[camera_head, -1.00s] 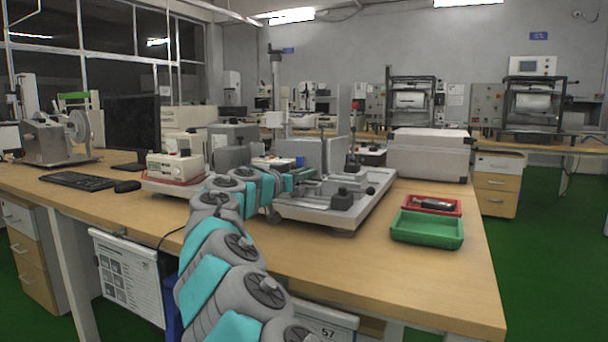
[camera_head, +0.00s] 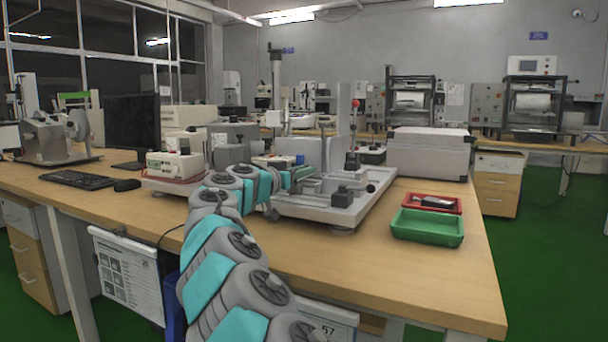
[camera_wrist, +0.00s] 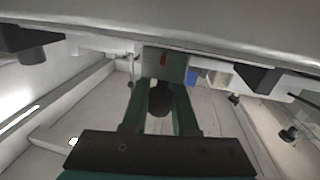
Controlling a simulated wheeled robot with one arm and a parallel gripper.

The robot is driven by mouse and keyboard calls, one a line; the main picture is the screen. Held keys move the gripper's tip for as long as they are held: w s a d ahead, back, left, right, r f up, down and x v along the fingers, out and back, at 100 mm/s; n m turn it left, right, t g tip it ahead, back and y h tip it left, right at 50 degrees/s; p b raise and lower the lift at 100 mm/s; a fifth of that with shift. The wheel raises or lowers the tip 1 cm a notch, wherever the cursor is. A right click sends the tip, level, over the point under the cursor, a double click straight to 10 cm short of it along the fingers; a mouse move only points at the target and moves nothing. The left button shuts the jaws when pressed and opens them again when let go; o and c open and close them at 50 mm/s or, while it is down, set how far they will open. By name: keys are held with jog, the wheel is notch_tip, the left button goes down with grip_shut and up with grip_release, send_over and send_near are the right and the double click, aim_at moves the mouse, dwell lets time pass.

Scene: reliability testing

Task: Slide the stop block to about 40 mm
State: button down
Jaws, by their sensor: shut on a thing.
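The grey test fixture (camera_head: 335,213) stands on the wooden bench in the head view, right of my arm. My gripper reaches low over its left part; its green fingers (camera_head: 303,172) are partly hidden there. In the wrist view my gripper (camera_wrist: 160,108) has its two green fingers on either side of a dark rounded knob (camera_wrist: 160,97), and is shut on it. I take this knob as the stop block's; the block's body is not clear beneath it. A grey block with a red mark (camera_wrist: 164,61) stands beyond the fingertips. No scale reading is legible.
A black-knobbed block (camera_head: 343,196) and an upright post with a red top (camera_head: 354,130) stand on the fixture. A white instrument (camera_head: 174,166) is left of my arm. A green tray (camera_head: 427,228) and a red tray (camera_head: 432,204) lie right, with bare bench around them.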

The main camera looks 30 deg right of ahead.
jog(key=shift+w+a+f+b, duration=0.3)
jog(key=shift+w+b, duration=0.15)
jog(key=shift+b, duration=0.15)
jog(key=shift+r, duration=0.25)
jog(key=c, duration=0.7)
grip_release()
jog(key=shift+a, duration=0.1)
jog(key=v, duration=0.7)
jog(key=shift+s+a+r+b, duration=0.15)
jog(key=shift+a+b, duration=0.15)
jog(key=shift+a, duration=0.05)
